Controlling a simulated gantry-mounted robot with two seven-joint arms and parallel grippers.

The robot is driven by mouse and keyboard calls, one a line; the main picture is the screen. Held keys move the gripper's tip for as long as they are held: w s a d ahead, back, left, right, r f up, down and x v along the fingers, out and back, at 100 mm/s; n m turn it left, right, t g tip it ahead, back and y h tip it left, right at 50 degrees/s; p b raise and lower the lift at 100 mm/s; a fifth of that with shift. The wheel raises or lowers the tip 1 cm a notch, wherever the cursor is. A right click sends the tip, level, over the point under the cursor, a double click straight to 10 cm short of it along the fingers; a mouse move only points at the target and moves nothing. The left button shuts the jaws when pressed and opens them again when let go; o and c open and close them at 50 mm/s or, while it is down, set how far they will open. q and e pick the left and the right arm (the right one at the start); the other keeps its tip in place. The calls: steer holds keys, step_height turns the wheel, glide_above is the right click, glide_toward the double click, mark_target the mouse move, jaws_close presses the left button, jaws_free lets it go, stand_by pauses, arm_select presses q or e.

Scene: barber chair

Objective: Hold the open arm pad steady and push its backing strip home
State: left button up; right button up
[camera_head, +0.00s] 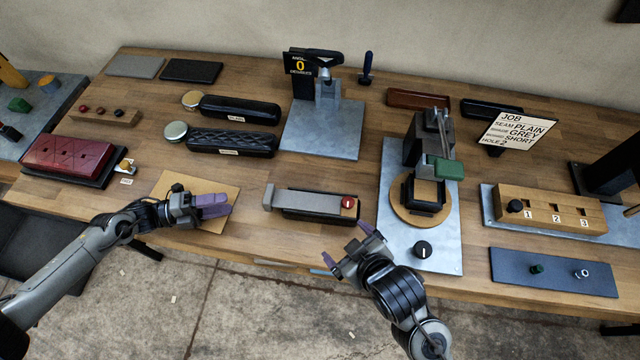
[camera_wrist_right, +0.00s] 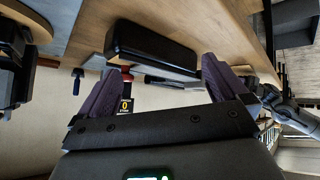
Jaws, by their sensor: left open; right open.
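The open arm pad (camera_head: 322,218) lies in the middle of the table near the front edge, black with a grey backing strip (camera_head: 312,201) along its top. The strip has a raised block at its left end and a red marked spot at its right end. The black pad (camera_wrist_right: 150,45) also shows in the right wrist view, beyond the fingers. My right gripper (camera_head: 347,244) is open and empty at the table's front edge, just in front of the pad's right end. My left gripper (camera_head: 214,205) is over the tan board left of the pad, apart from it; its fingers overlap in this view.
A metal plate (camera_head: 440,250) with a clamp press and black knob stands right of the pad. A grey stand (camera_head: 320,135) is behind it. The tan board (camera_head: 165,187) lies to the left. Bare wood surrounds the pad on its left and back.

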steer(key=a+r+n+y, duration=0.2)
steer(key=a+r+n, duration=0.25)
steer(key=a, duration=0.25)
steer(key=w+a+r+n+y, duration=0.1)
steer(key=a+r+n+y, duration=0.3)
steer(key=a, duration=0.3)
steer(key=a+r+n+y, duration=0.1)
steer(key=a+r+n, duration=0.35)
steer(key=a, duration=0.25)
steer(key=s+a+f+n+g+y, duration=0.2)
steer(key=s+a+n+g, duration=0.8)
steer(key=n, duration=1)
steer(key=n+t+h, duration=0.2)
steer(key=n+h, duration=0.9)
steer(key=h, duration=0.2)
glide_above(321, 204)
step_height(321, 204, down, 7)
steer(key=shift+s+a+r, duration=0.1)
steer(key=shift+s+a, duration=0.05)
steer(key=shift+w+d+f, duration=0.2)
steer(key=shift+f, duration=0.3)
step_height(321, 204, down, 10)
steer(key=shift+r, duration=0.25)
